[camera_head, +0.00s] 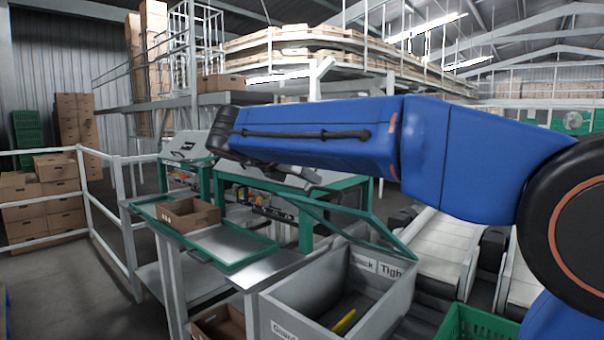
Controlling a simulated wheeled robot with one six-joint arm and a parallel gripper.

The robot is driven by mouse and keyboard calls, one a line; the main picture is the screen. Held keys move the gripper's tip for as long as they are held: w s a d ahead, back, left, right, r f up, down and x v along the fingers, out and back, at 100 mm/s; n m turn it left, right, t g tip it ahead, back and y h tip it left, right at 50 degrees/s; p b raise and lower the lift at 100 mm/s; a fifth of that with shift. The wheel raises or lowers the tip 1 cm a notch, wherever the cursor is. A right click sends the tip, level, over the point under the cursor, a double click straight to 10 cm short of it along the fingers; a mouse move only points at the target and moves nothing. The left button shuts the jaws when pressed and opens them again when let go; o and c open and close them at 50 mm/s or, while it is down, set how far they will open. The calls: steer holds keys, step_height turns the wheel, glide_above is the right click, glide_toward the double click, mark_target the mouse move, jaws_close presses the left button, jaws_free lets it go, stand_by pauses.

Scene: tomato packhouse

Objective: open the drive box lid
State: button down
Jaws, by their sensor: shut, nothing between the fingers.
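Two grey sloped panels on green frames stand mid-scene; the left panel (184,144) carries a dark handle. The other panel (262,178) is partly hidden behind my blue arm. Either may be the drive box lid; I cannot tell which, nor how far it is raised. Orange and dark parts show beneath both. My gripper (308,180) shows only as a small dark part below my forearm, close to the right panel in the picture. It is shut and empty. I cannot tell whether it touches the panel.
A green-rimmed table (150,205) holds an open cardboard box (184,215). In front, a grey bin (312,298) labelled "Tight" and other words holds a yellow-handled tool (344,321). A green crate (474,325) and conveyors (437,240) lie right. White railings (105,213) stand left.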

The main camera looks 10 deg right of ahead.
steer(key=shift+w+d+f, duration=0.25)
steer(key=shift+d+f, duration=0.05)
steer(key=shift+d, duration=0.1)
stand_by(0.3)
steer(key=shift+w+d+r, duration=0.25)
steer(key=shift+d+r, duration=0.05)
steer(key=shift+d, duration=0.1)
steer(key=shift+w+d+r+g, duration=0.15)
steer(key=shift+d+r+g, duration=0.1)
steer(key=shift+r+g, duration=0.05)
steer(key=shift+w+d+r+y, duration=0.3)
steer(key=shift+w+d+r, duration=0.1)
steer(key=shift+d, duration=0.15)
steer(key=w+d+r+y, duration=0.1)
steer(key=w+d+r, duration=0.2)
steer(key=d+r, duration=0.1)
steer(key=shift+r+g, duration=0.4)
steer(key=shift+r, duration=0.1)
stand_by(1.3)
